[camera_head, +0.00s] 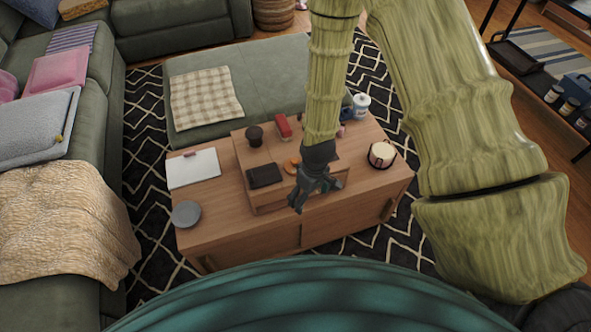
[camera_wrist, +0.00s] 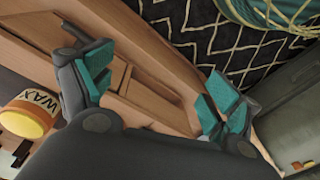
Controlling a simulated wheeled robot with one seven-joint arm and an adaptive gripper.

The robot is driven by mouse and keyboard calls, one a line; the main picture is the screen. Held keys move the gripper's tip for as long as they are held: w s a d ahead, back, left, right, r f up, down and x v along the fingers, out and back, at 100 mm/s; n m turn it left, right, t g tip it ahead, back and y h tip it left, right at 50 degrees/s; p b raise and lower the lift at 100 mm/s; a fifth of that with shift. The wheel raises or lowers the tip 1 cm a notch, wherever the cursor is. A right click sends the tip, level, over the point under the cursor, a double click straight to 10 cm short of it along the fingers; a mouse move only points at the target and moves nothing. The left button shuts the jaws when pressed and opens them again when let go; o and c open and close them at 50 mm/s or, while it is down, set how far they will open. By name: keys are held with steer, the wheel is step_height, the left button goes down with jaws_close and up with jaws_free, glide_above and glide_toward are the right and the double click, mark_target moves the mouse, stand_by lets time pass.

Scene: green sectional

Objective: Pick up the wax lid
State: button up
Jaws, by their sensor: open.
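A jar marked WAX (camera_wrist: 28,112), with a pale label and an orange-yellow round end, shows at the left edge of the wrist view. I cannot tell whether that end is a separate lid. In the head view, a small orange item (camera_head: 291,166) on the coffee table's raised part may be the same jar; my gripper partly covers that area. My gripper (camera_head: 315,190) hangs over the table's front side, pointing down. In the wrist view its two teal-padded fingers (camera_wrist: 158,90) are spread with nothing between them.
The wooden coffee table (camera_head: 255,232) holds a dark wallet-like item (camera_head: 264,175), a dark cup (camera_head: 254,136), a red item (camera_head: 283,126), a white notebook (camera_head: 193,168), a grey disc (camera_head: 186,214), a candle-like jar (camera_head: 382,154) and a white bottle (camera_head: 361,106). Green sofas border the left and back.

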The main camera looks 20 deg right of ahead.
mark_target(295, 160)
steer(key=w+r+n+b, duration=0.1)
steer(key=w+r, duration=0.2)
steer(key=w, duration=0.1)
steer(key=w+r+n+b, duration=0.1)
steer(key=w+r, duration=0.3)
steer(key=w, duration=0.1)
steer(key=w+r+n+b, duration=0.1)
steer(key=w+r+n, duration=0.1)
steer(key=w+r, duration=0.1)
steer(key=shift+w+r+h, duration=0.35)
steer(key=shift+w+h, duration=0.05)
steer(key=shift+w, duration=0.45)
steer(key=shift+f, duration=5.3)
steer(key=c, duration=1)
